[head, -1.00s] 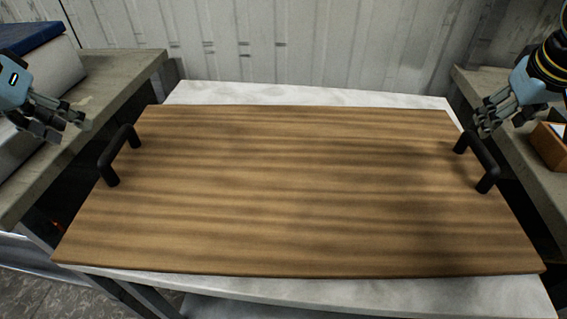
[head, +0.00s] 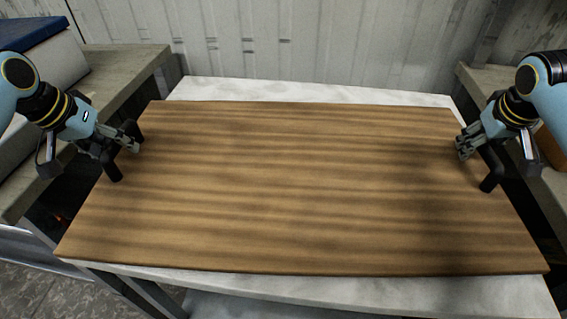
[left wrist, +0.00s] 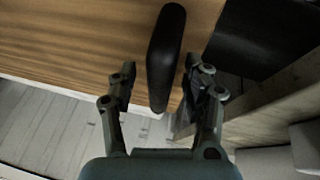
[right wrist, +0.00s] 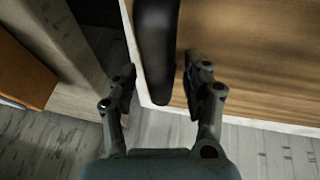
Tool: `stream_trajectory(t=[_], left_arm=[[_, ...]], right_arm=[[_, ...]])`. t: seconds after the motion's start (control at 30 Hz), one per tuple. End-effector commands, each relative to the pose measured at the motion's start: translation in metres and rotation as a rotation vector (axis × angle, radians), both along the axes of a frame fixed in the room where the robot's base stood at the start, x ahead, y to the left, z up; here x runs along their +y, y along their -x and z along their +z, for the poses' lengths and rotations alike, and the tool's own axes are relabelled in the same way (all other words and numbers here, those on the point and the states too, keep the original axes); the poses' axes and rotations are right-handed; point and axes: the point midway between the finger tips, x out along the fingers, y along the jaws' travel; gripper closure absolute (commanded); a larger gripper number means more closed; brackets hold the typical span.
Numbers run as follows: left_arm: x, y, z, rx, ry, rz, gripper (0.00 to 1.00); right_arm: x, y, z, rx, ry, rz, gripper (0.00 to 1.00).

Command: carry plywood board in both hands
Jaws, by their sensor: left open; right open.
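The plywood board (head: 300,190) lies flat on a white-topped table, with a black bar handle near each short end. My left gripper (head: 124,147) is open at the left handle (head: 114,170) and partly covers it. In the left wrist view this handle (left wrist: 165,60) stands between the two spread fingers (left wrist: 160,85), with gaps showing. My right gripper (head: 467,143) is open at the right handle (head: 490,182) and hides its far part.
The white table (head: 310,91) shows behind and in front of the board. Grey benches stand at the left (head: 125,62) and right (head: 490,78). A blue-lidded box (head: 60,62) sits on the left bench, an orange-brown box (head: 552,148) on the right. A corrugated wall (head: 320,40) closes the back.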

Motion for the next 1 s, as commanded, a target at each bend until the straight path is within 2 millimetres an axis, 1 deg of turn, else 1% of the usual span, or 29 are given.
stream_trajectory(t=[0.2, 0.23, 0.5, 0.6, 1.0], left_arm=[[0.0, -0.0001, 0.0, 0.0, 0.0, 0.0, 0.5], [0.0, 0.0, 0.0, 0.0, 0.0, 0.0, 0.53], [0.0001, 0.0002, 0.0001, 0.0, 0.0, 0.0, 0.88], [0.0, 0.0002, 0.0001, 0.0, 0.0, 0.0, 1.0], [-0.0002, 0.0003, 0.0001, 0.001, 0.001, -0.001, 1.0]], right_arm=[[0.0001, 0.0001, -0.0001, 0.0, 0.0, 0.0, 0.51], [0.0001, 0.0001, -0.0001, 0.0, 0.0, 0.0, 0.53], [0.0, 0.0002, -0.0001, 0.001, 0.0, 0.0, 0.88], [0.0, 0.0003, -0.0001, 0.001, 0.0, 0.0, 1.0], [-0.0002, 0.0003, -0.0001, 0.001, 0.001, -0.001, 1.0]])
